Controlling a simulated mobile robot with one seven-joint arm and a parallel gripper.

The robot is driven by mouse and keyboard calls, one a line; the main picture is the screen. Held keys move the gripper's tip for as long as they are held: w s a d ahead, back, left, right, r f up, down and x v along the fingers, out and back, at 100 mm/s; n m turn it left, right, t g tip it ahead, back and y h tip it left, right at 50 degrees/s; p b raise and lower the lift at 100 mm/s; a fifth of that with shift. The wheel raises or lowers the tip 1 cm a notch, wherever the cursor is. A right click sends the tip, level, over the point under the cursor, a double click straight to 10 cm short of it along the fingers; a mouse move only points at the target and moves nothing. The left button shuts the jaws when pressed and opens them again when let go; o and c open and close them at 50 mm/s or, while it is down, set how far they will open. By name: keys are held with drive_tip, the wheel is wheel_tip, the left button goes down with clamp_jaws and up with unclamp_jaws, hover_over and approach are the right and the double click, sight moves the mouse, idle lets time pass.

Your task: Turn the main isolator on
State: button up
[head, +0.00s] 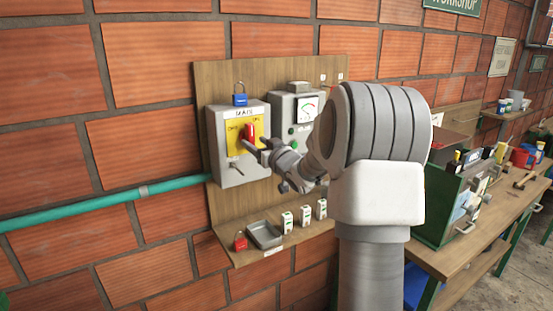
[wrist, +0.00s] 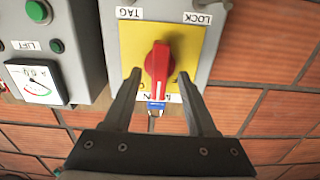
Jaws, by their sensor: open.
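The main isolator is a grey box (head: 226,172) on a wooden board, with a yellow plate (head: 234,143) and a red rotary handle (head: 250,132). In the wrist view, which is upside down, the red handle (wrist: 157,63) stands roughly upright, slightly tilted, on the yellow plate (wrist: 192,42). My gripper (head: 263,150) is at the front of the box. In the wrist view its two fingers (wrist: 159,76) are open, one on each side of the handle, with a visible gap on both sides. The OFF and ON markings are partly hidden or too small to read surely.
A blue padlock (head: 240,99) is at the top of the box. A grey lift box (head: 285,105) with a meter and green button stands close on the right. Below are a red padlock (head: 240,243), a grey tray (head: 264,236) and several white tags. A workbench (head: 462,247) stands at right.

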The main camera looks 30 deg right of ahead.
drive_tip(key=s+b, duration=0.2)
drive_tip(key=s, duration=1.3)
drive_tip(key=shift+d, duration=0.25)
